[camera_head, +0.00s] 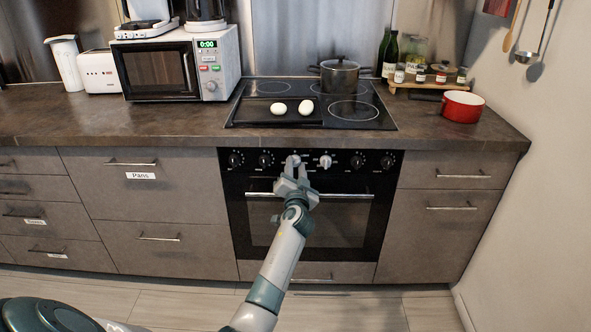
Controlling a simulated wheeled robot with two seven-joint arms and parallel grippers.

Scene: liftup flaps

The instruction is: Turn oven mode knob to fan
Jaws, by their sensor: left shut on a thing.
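The black oven (310,222) is built into the counter front, with a row of several knobs along its panel. My left gripper (294,163) is at the panel, shut on a light-coloured knob (293,160) left of the middle, which its fingers largely hide. A second light knob (325,161) is just to the right, uncovered. Black knobs (265,160) stand on both sides of these two. The panel markings are too small to read. My right gripper is not in view.
The oven's handle bar (345,196) runs below the knobs, close to my left gripper. Above are the cooktop (352,112), with two white egg-like objects (306,107) and a dark pot (339,75). A red pot (462,106) stands on the counter's right. The floor in front is clear.

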